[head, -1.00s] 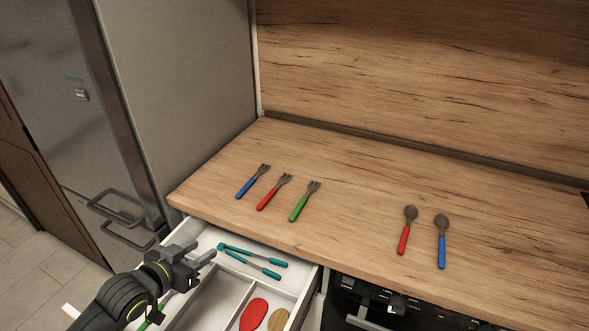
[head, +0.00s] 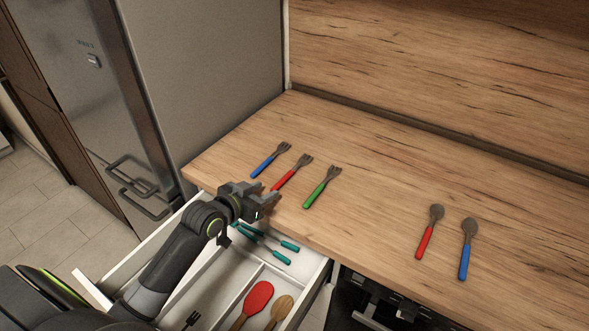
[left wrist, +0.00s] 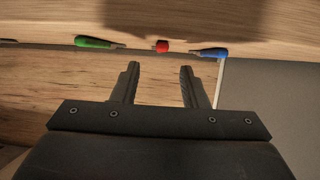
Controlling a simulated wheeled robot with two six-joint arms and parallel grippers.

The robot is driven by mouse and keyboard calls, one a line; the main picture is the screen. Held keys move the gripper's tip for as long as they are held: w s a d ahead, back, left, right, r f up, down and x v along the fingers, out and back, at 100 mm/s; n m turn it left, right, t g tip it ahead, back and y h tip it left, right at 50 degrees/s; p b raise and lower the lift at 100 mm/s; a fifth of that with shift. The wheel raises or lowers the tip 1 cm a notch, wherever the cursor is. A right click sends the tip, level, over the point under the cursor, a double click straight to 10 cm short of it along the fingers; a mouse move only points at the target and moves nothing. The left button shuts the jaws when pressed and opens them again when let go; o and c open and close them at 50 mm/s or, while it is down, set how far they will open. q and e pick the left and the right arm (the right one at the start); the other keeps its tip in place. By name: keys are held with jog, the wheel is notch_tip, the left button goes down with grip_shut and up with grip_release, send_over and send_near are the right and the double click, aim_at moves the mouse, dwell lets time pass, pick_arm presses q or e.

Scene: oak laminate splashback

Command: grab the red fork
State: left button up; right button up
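The red fork (head: 290,175) lies on the wooden counter between the blue fork (head: 270,160) and the green fork (head: 321,188). Its handle end points toward the counter's front edge. My left gripper (head: 270,202) is at the front edge, just short of the red handle. In the left wrist view the gripper (left wrist: 158,84) is open and empty, with the red handle end (left wrist: 162,46) ahead between its fingers. The green handle (left wrist: 94,42) is to the left there and the blue handle (left wrist: 213,52) to the right. My right gripper is not in view.
An open drawer (head: 245,290) below the counter holds teal-handled tongs (head: 268,242), a red utensil (head: 258,298) and a wooden spoon (head: 281,307). A red spoon (head: 429,232) and a blue spoon (head: 467,248) lie farther right. A fridge (head: 205,70) stands at the left.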

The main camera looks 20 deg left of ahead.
aim_at(282, 180)
pick_arm(q)
jog(key=shift+r+p+x, duration=0.1)
jog(key=shift+p+x, duration=0.25)
jog(key=shift+x, duration=1.4)
jog(key=shift+r+p+x, duration=0.15)
jog(key=shift+p+x, duration=0.15)
jog(key=shift+x, duration=1.45)
jog(key=shift+w, duration=0.1)
jog(key=shift+c, duration=0.3)
grip_shut()
